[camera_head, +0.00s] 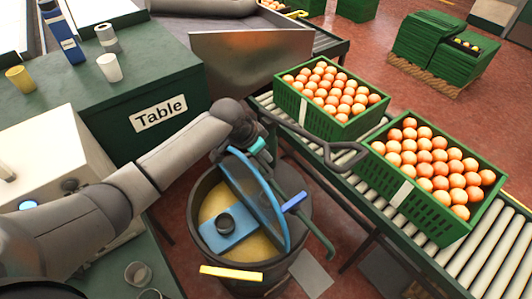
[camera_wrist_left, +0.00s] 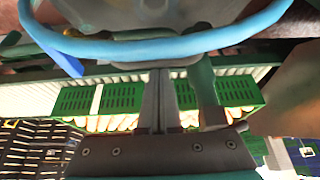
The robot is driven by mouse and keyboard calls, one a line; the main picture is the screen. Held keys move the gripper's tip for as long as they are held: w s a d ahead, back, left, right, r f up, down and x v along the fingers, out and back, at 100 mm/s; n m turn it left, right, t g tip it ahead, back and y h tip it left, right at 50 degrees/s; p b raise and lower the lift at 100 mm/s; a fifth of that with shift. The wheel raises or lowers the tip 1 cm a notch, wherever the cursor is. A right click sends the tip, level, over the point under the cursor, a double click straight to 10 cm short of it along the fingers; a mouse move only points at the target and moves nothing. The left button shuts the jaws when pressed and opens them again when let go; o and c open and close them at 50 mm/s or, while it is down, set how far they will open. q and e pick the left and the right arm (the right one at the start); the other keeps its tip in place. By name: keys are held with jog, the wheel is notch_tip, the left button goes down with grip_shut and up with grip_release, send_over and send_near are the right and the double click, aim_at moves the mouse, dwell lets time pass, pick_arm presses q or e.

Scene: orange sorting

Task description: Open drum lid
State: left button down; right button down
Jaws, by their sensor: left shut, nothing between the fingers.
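The drum (camera_head: 200,200) is a dark round barrel with yellowish contents, below the middle of the head view. Its blue-rimmed lid (camera_head: 262,190) stands steeply tilted over the opening, clear of it on the left side. The lid's blue rim (camera_wrist_left: 200,42) also crosses the top of the left wrist view. My left gripper (camera_wrist_left: 157,75) is shut and empty, its fingertips close to that rim; I cannot tell whether they touch it. In the head view my left wrist is behind the lid's top, and the fingers are mostly hidden. My right gripper is not in view.
A blue plate with a black knob (camera_head: 225,223) shows in the drum opening. A roller conveyor (camera_head: 400,215) with green crates of oranges (camera_head: 436,210) runs to the right. A dark handle (camera_head: 345,157) sticks out beside it. The green table (camera_head: 185,75) is behind my left arm.

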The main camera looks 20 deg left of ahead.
aim_at(248, 164)
pick_arm(q)
jog(key=shift+s+a+r+p, duration=0.2)
jog(key=shift+s+a+p, duration=0.25)
jog(key=shift+p, duration=0.25)
jog(key=shift+t+h, duration=0.7)
jog(key=shift+t, duration=0.2)
jog(key=s+a+p, duration=0.1)
jog(key=s, duration=0.1)
jog(key=s+a+r+p, duration=0.1)
jog(key=s+p, duration=0.1)
jog(key=shift+a, duration=0.4)
jog(key=shift+a+f, duration=0.1)
jog(key=shift+f, duration=0.05)
